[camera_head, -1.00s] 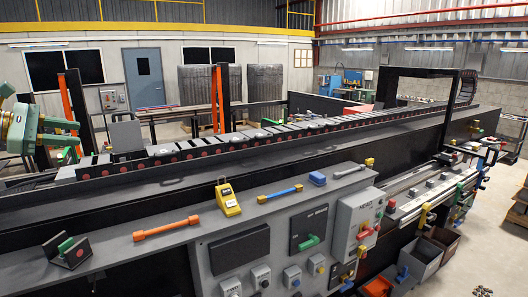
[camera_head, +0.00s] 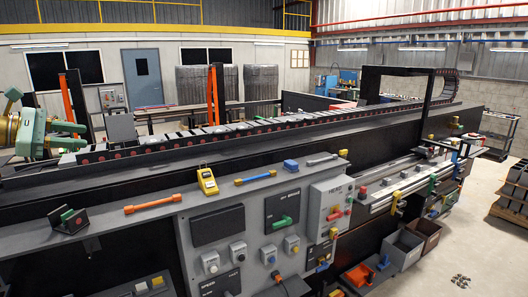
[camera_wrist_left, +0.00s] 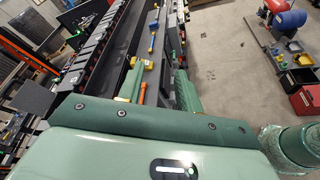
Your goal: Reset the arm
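My left gripper (camera_head: 83,136) is at the left edge of the head view, above the far side of the long dark machine. Its two green fingers are apart with nothing between them; the left wrist view also shows the open fingers (camera_wrist_left: 158,78) over the machine's edge. The drag chain (camera_head: 230,130) runs along the machine's top and curls up at the far right (camera_head: 448,85). My right gripper is in neither view.
An orange bar (camera_head: 152,204), a yellow meter (camera_head: 207,180) and a blue-and-yellow bar (camera_head: 255,177) lie on the front ledge. Orange posts (camera_head: 216,95) stand behind the chain.

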